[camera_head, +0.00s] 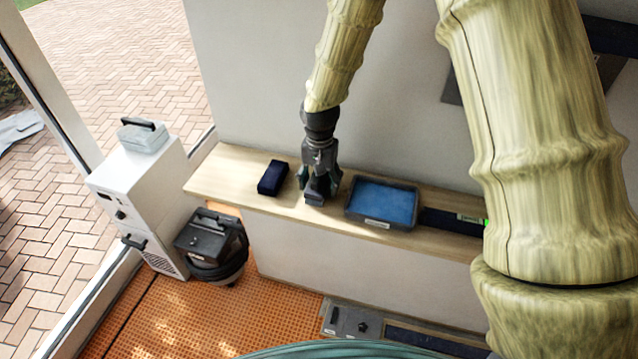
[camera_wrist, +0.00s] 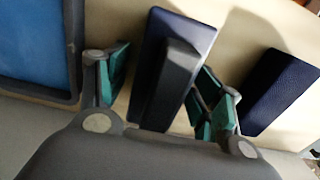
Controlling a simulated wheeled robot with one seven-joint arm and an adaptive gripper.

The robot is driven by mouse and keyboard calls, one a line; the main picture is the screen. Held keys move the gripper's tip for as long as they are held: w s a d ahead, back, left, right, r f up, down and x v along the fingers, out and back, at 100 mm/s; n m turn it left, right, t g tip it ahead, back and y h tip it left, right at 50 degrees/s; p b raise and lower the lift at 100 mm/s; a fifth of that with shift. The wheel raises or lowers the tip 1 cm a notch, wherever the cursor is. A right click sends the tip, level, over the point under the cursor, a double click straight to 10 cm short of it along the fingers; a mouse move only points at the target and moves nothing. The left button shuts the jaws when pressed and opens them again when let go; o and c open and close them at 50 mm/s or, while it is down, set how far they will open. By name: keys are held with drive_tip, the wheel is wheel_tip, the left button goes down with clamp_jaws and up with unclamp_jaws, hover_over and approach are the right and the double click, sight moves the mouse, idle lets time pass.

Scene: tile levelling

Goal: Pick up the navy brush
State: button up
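The navy brush, a flat navy board with a raised dark grey handle, lies on the wooden ledge. In the wrist view the brush (camera_wrist: 165,85) sits between my fingers. In the head view the brush (camera_head: 314,198) is mostly hidden under my gripper. My gripper (camera_head: 321,185) points down over it. In the wrist view my gripper (camera_wrist: 162,95) is open, with green-padded fingers on either side of the handle and visible gaps to it.
A dark navy block (camera_head: 272,178) lies left of my gripper on the ledge (camera_head: 225,178); it also shows in the wrist view (camera_wrist: 280,88). A grey tray with a blue inside (camera_head: 382,221) stands close on the right. A wall rises behind the ledge.

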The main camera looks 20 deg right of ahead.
drive_tip(key=c, duration=1)
drive_tip(key=shift+r, duration=0.1)
drive_tip(key=shift+r+b, duration=0.65)
drive_tip(key=shift+r, duration=0.15)
drive_tip(key=shift+r+b, duration=0.5)
drive_tip(key=shift+r, duration=0.35)
drive_tip(key=s+a+b, duration=0.1)
drive_tip(key=s, duration=0.4)
drive_tip(key=s+a+r+b, duration=0.1)
drive_tip(key=s+b, duration=0.1)
drive_tip(key=s, duration=0.3)
drive_tip(key=s+a+b, duration=0.1)
drive_tip(key=s, duration=0.4)
drive_tip(key=shift+s+r+b, duration=0.3)
drive_tip(key=shift+s, duration=0.05)
drive_tip(key=o, duration=0.4)
drive_tip(key=shift+c, duration=0.6)
